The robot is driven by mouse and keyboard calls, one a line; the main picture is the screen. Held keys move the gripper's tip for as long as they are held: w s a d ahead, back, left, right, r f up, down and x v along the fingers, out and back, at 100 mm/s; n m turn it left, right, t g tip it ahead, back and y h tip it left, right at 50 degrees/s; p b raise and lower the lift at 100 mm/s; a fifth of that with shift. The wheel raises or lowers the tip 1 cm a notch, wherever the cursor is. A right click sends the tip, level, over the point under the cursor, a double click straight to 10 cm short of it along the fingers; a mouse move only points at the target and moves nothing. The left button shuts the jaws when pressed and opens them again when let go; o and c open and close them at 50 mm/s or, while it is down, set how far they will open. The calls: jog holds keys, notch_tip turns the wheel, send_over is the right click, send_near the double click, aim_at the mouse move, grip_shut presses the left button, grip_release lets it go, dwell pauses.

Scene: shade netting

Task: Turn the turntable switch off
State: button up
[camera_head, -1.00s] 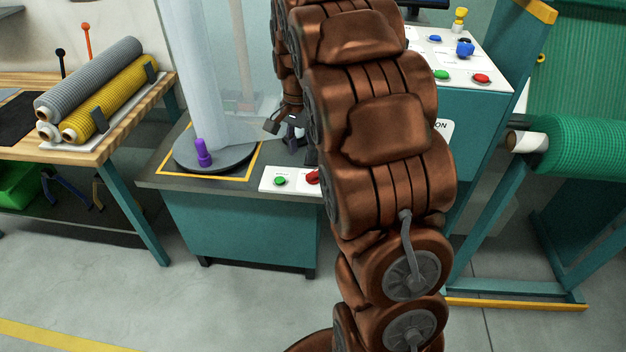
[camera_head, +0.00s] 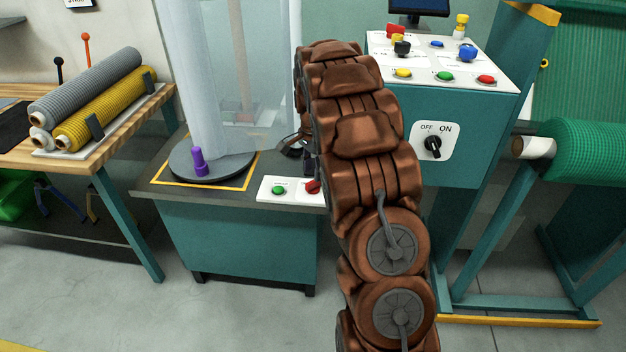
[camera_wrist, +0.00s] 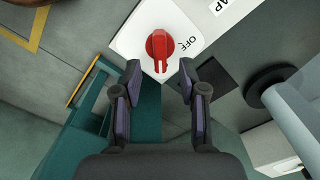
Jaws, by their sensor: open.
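The turntable switch is a red knob (camera_head: 313,187) on a white plate at the table's front edge, partly hidden by my arm in the head view. In the wrist view the red knob (camera_wrist: 158,48) sits on its white plate with the word OFF to its right. Its grooved end points down the picture, towards my gripper. My gripper (camera_wrist: 160,76) is open and empty, with one fingertip on each side of the knob's lower end. I cannot tell how far the tips are above the plate. In the head view my gripper (camera_head: 293,148) is mostly hidden behind my arm.
A green button (camera_head: 279,190) shares the white plate. The turntable (camera_head: 213,168) behind it carries a purple peg and a pale upright roll. A black OFF/ON switch (camera_head: 433,146) is on the teal cabinet at right, below several coloured buttons.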

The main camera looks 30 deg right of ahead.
aim_at(313, 181)
jog(key=shift+f, duration=1.9)
jog(key=shift+c, duration=0.2)
grip_shut()
